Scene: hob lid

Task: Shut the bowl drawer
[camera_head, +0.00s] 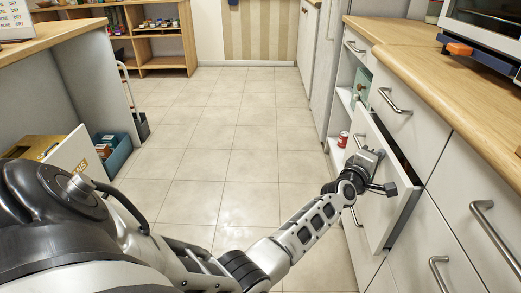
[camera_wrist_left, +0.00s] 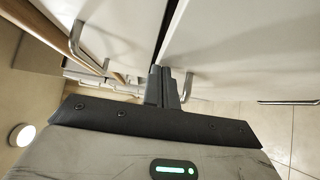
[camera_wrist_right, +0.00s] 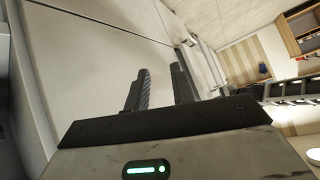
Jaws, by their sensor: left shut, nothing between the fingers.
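The bowl drawer (camera_head: 385,215) stands partly open on the right, its white front out from the cabinet and a dark gap behind its top edge. Its contents are mostly hidden. My left gripper (camera_head: 374,168) is at the upper part of the drawer front. In the left wrist view its shut, empty fingers (camera_wrist_left: 165,84) point at the dark gap beside a white panel (camera_wrist_left: 245,50); I cannot tell whether they touch it. My right gripper (camera_wrist_right: 160,88) shows only in its own wrist view, with its fingers apart and empty, near a white cabinet panel (camera_wrist_right: 85,65).
Closed drawers with bar handles (camera_head: 492,235) flank the open one, under a wooden countertop (camera_head: 435,75). Open shelves with a red can (camera_head: 343,139) lie beyond it. An island (camera_head: 70,75) with an open drawer (camera_head: 75,160) is on the left. The tiled floor (camera_head: 240,130) between is clear.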

